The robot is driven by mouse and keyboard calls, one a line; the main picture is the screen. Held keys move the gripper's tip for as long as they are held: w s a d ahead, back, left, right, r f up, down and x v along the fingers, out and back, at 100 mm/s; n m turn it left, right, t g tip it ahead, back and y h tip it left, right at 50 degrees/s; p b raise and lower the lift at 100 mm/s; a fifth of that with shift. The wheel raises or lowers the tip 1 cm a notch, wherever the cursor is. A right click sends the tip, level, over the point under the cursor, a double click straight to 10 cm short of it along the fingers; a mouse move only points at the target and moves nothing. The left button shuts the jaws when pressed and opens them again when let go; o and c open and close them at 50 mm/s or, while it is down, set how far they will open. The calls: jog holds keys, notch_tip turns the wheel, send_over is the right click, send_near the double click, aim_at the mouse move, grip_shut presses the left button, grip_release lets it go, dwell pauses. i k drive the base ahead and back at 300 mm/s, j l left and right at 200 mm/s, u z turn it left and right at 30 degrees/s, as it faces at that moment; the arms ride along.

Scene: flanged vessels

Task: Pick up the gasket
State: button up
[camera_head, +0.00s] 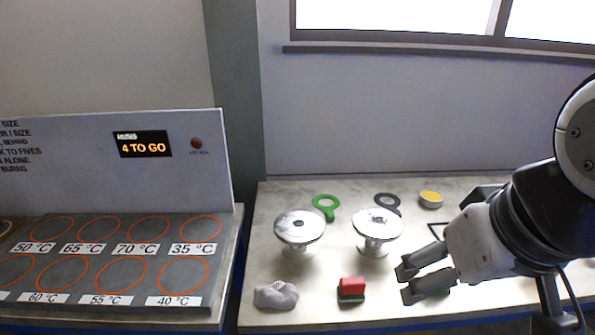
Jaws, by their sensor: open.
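A green ring with a small tab (325,205) lies flat at the back of the light worktop. A dark grey ring (394,209) lies to its right, partly hidden behind a flanged vessel. Both rings look like gaskets; I cannot tell which one the task means. Two metal flanged vessels, one on the left (300,228) and one on the right (379,224), stand upright in front of the rings. My gripper (406,284) is open and empty, pointing left, in front of the right vessel and apart from both rings.
A red and green block (351,289) and a crumpled grey cloth (277,295) lie near the front edge. A yellow-topped round tin (430,199) sits at the back right. On the left stands a panel with orange-ringed, temperature-labelled spots (105,250) and a "4 TO GO" display (143,145).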

aim_at(327, 205)
jog(key=i+l, duration=0.25)
jog(key=i, duration=0.2)
jog(key=i+l, duration=0.2)
jog(key=i, duration=0.25)
jog(key=l+z, duration=0.05)
